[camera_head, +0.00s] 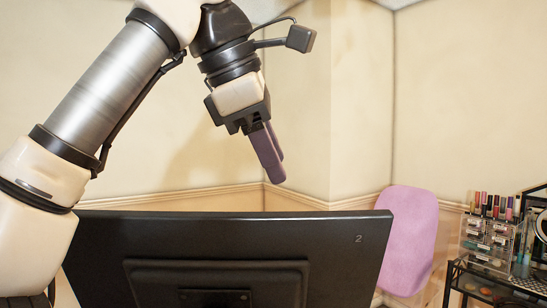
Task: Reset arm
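My arm comes in from the left and bends over at the top of the head view. My gripper (272,178) points down and slightly right, above the top edge of a black monitor. Its purple fingers lie close together and overlap in this view, so any gap between them cannot be told. No object shows between or below the fingertips. The black monitor (330,235) shows its back, with the number 2 near its upper right corner. The gripper appears apart from it.
A pink chair back (408,240) stands right of the monitor. At the far right, a dark-framed vanity table (455,281) holds a clear rack (490,240) of cosmetics. Beige walls with a corner stand behind. The space right of the gripper looks free.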

